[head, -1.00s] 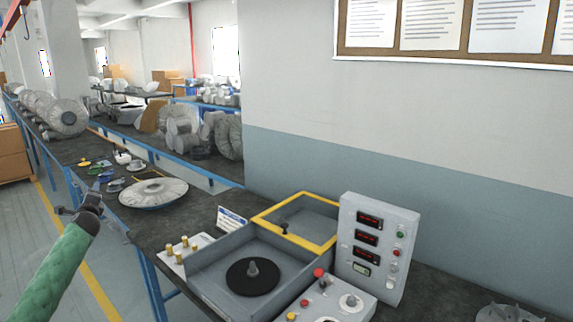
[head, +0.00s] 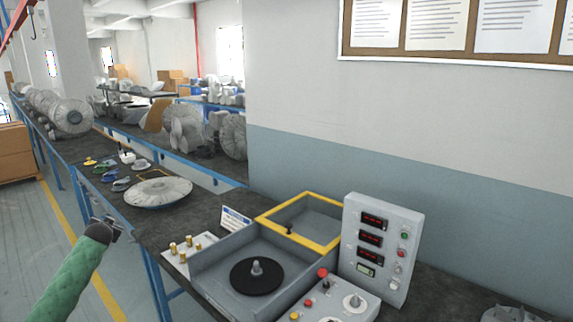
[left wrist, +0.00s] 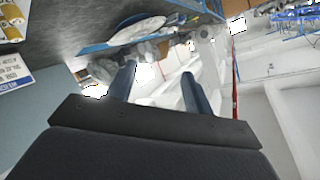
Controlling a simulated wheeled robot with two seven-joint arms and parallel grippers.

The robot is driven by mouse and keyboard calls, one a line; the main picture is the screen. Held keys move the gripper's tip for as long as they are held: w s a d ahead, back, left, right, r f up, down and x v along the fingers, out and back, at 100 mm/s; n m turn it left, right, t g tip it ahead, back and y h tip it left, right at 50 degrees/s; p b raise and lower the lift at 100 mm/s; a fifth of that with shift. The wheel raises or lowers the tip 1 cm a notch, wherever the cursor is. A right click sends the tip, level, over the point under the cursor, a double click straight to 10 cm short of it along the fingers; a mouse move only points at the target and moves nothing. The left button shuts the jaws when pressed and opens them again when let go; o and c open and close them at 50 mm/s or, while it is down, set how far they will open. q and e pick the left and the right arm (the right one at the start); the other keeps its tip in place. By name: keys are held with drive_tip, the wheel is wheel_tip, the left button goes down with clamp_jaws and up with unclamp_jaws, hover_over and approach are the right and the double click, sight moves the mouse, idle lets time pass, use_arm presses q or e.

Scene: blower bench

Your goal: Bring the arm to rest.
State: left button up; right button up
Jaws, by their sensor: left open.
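My left arm, in a green sleeve, comes in from the lower left of the head view. Its gripper (head: 108,228) is beside the front edge of the dark bench (head: 185,222), over the floor side. In the left wrist view the two fingers (left wrist: 160,82) stand apart with nothing between them. The left gripper is open and empty. My right gripper is not in view.
A grey fan wheel (head: 158,192) lies on the bench near the left gripper. To the right are a tester box with a black turntable (head: 257,275), a yellow-rimmed bin (head: 330,243) and a meter panel (head: 383,245).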

use_arm(q)
drive_tip(key=s+d+f+g+h, duration=0.15)
drive_tip(key=s+d+f, duration=0.6)
drive_tip(key=f, duration=0.75)
drive_tip(key=s+d+f+m+g+h, duration=0.15)
drive_tip(key=s+d+f, duration=0.6)
drive_tip(key=f, duration=0.85)
drive_tip(key=s+d+f+g+h, duration=0.15)
drive_tip(key=s+d+f, duration=0.6)
drive_tip(key=f, duration=0.75)
drive_tip(key=s+d+f+g+h, duration=0.1)
drive_tip(key=s+d+f+g, duration=0.1)
drive_tip(key=s+d+f, duration=0.6)
drive_tip(key=s+d+f+g+h, duration=0.1)
drive_tip(key=s+d+f, duration=0.7)
drive_tip(key=s, duration=1.3)
drive_tip(key=s+d+f+g+h, duration=0.1)
drive_tip(key=s+d+f+g, duration=0.2)
drive_tip(key=s+d+f, duration=0.5)
drive_tip(key=s+d+n, duration=0.1)
drive_tip(key=s+d, duration=0.4)
drive_tip(key=s, duration=0.2)
drive_tip(key=shift+s+d+f, duration=0.15)
drive_tip(key=shift+s+d, duration=0.1)
drive_tip(key=shift+s, duration=0.05)
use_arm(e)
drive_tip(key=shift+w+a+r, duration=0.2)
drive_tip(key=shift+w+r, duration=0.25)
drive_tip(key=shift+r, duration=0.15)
